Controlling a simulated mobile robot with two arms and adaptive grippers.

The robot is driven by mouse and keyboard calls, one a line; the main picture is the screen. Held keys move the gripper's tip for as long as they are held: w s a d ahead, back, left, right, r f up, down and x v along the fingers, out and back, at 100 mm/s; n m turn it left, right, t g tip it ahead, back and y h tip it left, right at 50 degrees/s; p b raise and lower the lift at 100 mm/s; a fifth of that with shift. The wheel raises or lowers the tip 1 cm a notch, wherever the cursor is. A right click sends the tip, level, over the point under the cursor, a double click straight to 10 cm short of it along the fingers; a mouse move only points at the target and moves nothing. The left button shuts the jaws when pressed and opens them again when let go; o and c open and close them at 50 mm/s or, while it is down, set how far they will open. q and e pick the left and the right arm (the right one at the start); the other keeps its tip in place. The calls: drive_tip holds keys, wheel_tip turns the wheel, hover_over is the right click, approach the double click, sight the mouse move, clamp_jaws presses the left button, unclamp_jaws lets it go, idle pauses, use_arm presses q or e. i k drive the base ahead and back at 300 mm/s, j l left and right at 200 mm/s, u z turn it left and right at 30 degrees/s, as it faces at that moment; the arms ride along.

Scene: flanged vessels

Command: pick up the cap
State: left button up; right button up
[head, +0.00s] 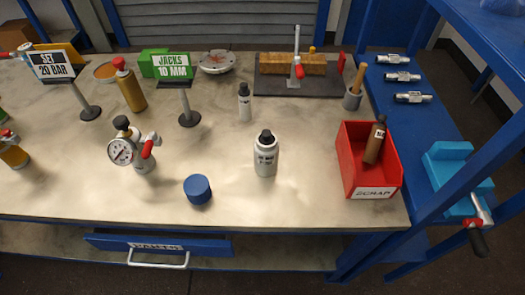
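A short blue round cap (198,189) sits on the workbench (225,210) near its front edge, left of the middle. Its flat top faces up and nothing covers it. Neither of my grippers shows in the head view.
A pressure gauge with a red-handled valve (122,151) stands left of the cap, and a silver bottle with a black top (265,155) to its right. A red scrap bin (368,182) holds a brown bottle (375,140). Sign stands (189,119) are behind. The bench front around the cap is clear.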

sight(197, 188)
drive_tip(key=k+j+u, duration=0.15)
drive_tip(key=j, duration=0.5)
drive_tip(key=j+u, duration=0.15)
drive_tip(key=j, duration=0.45)
drive_tip(key=k+j+u, duration=0.15)
drive_tip(key=j, duration=0.5)
